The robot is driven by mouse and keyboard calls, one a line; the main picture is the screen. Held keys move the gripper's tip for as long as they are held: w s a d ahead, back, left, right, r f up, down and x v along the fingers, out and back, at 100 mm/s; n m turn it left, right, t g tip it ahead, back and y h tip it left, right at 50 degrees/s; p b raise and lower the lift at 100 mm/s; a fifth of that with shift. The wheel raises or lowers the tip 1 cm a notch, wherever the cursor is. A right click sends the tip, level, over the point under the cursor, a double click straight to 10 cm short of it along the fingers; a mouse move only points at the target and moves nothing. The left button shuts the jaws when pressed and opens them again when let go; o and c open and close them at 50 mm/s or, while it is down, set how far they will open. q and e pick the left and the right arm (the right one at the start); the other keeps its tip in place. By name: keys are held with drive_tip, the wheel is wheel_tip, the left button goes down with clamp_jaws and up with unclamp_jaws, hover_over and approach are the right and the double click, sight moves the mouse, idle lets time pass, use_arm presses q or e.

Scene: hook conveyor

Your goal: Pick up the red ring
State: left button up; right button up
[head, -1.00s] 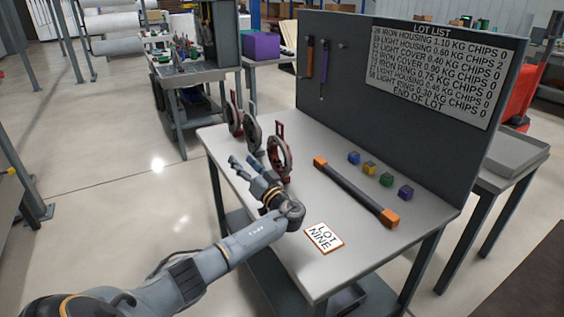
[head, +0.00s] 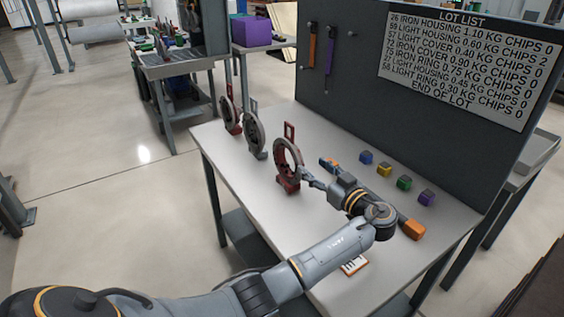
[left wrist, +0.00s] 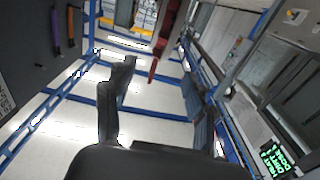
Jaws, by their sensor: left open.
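Two red ring-shaped pieces stand upright on the table in the head view. The nearer red ring (head: 288,160) has a dark inner rim and a red base. The farther red ring (head: 230,112) stands at the far left, partly behind a grey ring (head: 253,134). My left gripper (head: 310,178) is open, just right of the nearer red ring, its fingers pointing left towards it. Whether it touches the ring I cannot tell. In the left wrist view, the fingers (left wrist: 160,100) are apart with nothing clear between them. My right gripper is not in view.
A dark bar with orange ends (head: 412,230) lies under my left arm. Blue, yellow, green and purple blocks (head: 404,182) line the panel's foot. A dark panel (head: 350,80) with a lot list closes the back. A card (head: 354,265) is partly hidden by my arm.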

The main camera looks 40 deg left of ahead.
sight(297, 152)
use_arm(q)
drive_tip(key=p+x, duration=0.1)
drive_tip(key=x, duration=0.5)
drive_tip(key=shift+w+a+r, duration=0.1)
drive_tip(key=shift+a+r, duration=0.05)
drive_tip(key=shift+a, duration=0.15)
drive_tip(key=shift+w+a+r+p, duration=0.2)
drive_tip(key=shift+a+p, duration=0.1)
drive_tip(key=shift+a, duration=0.2)
drive_tip(key=p+x, duration=0.1)
drive_tip(key=x, duration=0.2)
drive_tip(key=shift+w+a+f, duration=0.1)
drive_tip(key=shift+w+a, duration=0.1)
drive_tip(key=shift+w, duration=0.05)
drive_tip(key=shift+w+a+f, duration=0.15)
drive_tip(key=shift+w+a, duration=0.05)
drive_tip(key=shift+a, duration=0.3)
drive_tip(key=shift+d, duration=0.1)
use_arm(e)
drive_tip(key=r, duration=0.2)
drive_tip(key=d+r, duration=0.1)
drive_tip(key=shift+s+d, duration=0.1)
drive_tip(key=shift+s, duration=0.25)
use_arm(q)
drive_tip(key=c, duration=0.3)
clamp_jaws()
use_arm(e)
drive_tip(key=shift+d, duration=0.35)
